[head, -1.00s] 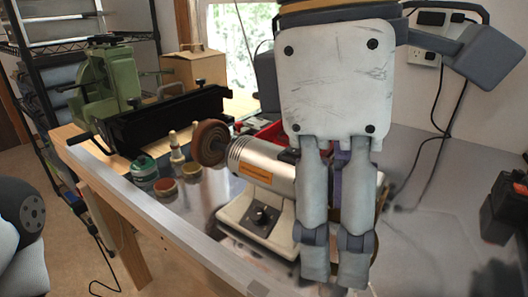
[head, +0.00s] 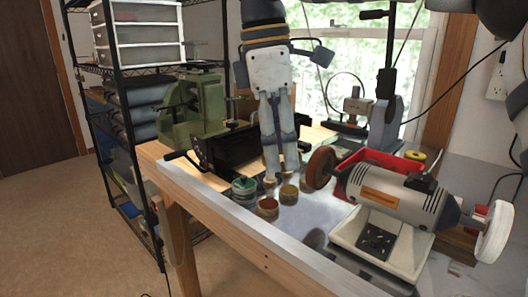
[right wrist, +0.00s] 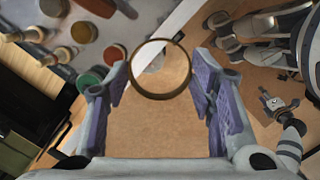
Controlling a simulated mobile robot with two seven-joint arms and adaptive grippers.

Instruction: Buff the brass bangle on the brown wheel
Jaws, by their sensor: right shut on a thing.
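The brass bangle (right wrist: 160,96) shows in the right wrist view as a thin ring between the two fingertips of my right gripper (right wrist: 160,82), which is shut on it. In the head view my right gripper (head: 281,176) points down at the left of the grinder, near the jars. I cannot make out the bangle there. The brown wheel (head: 320,167) is on the left end of the silver buffing machine (head: 398,196), to the right of my right gripper and apart from it. A white wheel (head: 495,232) is on the machine's other end. My left gripper is not in view.
A black machine (head: 228,150) and a green press (head: 197,105) stand at the left. A red tray (head: 392,160) lies behind the buffing machine.

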